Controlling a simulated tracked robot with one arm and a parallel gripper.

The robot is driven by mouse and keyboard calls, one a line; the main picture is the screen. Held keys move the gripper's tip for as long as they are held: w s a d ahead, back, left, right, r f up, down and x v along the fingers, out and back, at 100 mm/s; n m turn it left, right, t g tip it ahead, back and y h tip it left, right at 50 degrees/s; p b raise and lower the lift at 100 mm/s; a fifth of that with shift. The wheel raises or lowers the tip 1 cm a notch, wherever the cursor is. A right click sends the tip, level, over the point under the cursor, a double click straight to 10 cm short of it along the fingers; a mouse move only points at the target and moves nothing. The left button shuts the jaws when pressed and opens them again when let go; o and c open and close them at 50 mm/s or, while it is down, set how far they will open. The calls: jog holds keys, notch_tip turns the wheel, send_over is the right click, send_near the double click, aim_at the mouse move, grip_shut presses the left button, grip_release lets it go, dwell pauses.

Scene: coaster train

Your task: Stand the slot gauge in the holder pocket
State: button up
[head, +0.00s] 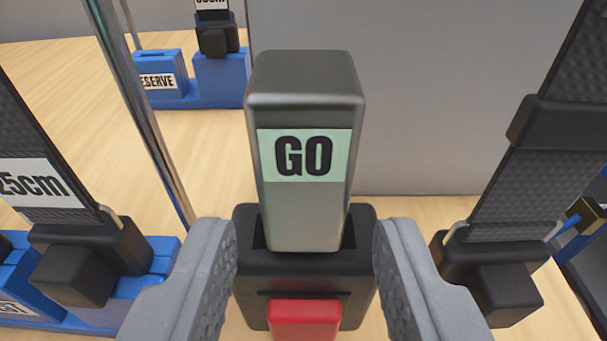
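The slot gauge appears to be the grey metal block (305,215) with a pale green "GO" label, standing upright in the middle of the head view. Its lower end sits in the top slot of a black body (305,268) with a red block (305,318) at its front. My gripper (305,240) is open, one grey finger on each side, with clear space beside the metal block. The fingers overlap the edges of the black body; I cannot tell whether they touch it. I cannot tell which pocket is the gauge's holder pocket.
A blue holder (215,85) with a "RESERVE" pocket stands at the back left. Another blue holder (165,250) and a "25cm" strap (40,185) are at left. A metal post (145,115) rises nearby. A dark strap (525,190) with a black end stands at right. A grey panel (420,100) is behind.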

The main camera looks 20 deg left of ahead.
aim_at(310, 97)
grip_shut()
jog(key=shift+r, duration=0.15)
jog(key=shift+r+p, duration=2.15)
jog(key=shift+r, duration=0.7)
jog(key=shift+s, duration=0.15)
jog(key=shift+s+d, duration=0.35)
jog(key=shift+s, duration=0.55)
jog(key=shift+s+d, duration=0.3)
jog(key=shift+s, duration=0.6)
jog(key=shift+s+d, duration=0.35)
jog(key=shift+s, duration=0.55)
jog(key=shift+f, duration=0.1)
